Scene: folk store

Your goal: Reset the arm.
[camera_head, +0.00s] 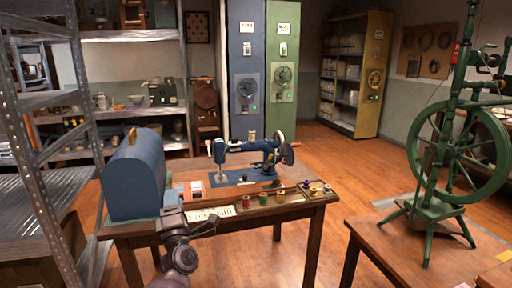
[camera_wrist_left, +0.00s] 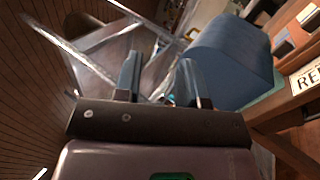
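My left gripper (camera_head: 173,200) is in front of the wooden table, at the foot of the blue domed case (camera_head: 135,175). In the left wrist view its two fingers (camera_wrist_left: 158,78) stand apart with nothing held between them. The case shows to the right of the fingers in that view (camera_wrist_left: 230,62), apart from them. My left arm comes up from the bottom of the head view. My right gripper is in neither view.
A blue sewing machine (camera_head: 250,158), thread spools and a lettered plate (camera_head: 208,214) are on the table (camera_head: 290,210). A metal shelf rack (camera_head: 50,140) stands close at left. A green spinning wheel (camera_head: 455,155) stands at right. Open floor (camera_head: 345,165) lies behind.

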